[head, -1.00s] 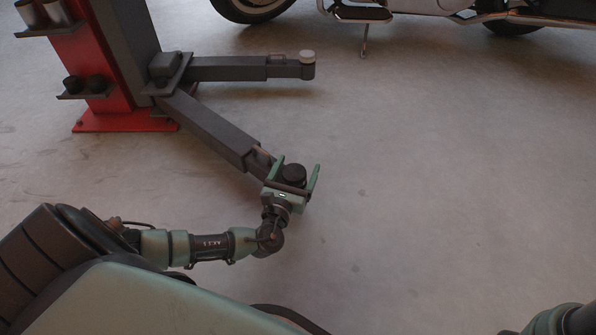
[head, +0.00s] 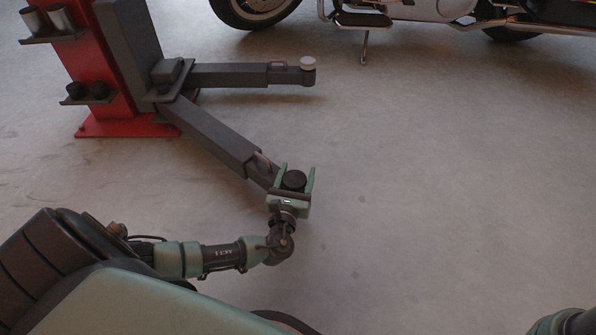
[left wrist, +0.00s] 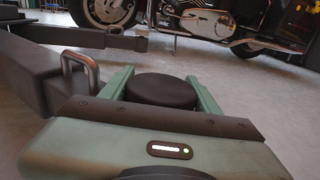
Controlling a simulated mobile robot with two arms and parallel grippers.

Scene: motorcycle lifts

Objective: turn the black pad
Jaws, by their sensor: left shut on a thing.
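The black pad (head: 293,180) is a round dark disc at the end of the near lift arm (head: 218,142). In the left wrist view the pad (left wrist: 162,90) sits between the two green fingers. My left gripper (head: 294,176) is shut on the pad, one finger on each side of it. The pad's lower part is hidden behind the gripper body. My right gripper does not show; only a bit of green at the bottom right corner of the head view is mine.
A motorcycle (head: 420,12) stands at the back. The floor on the right is clear.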

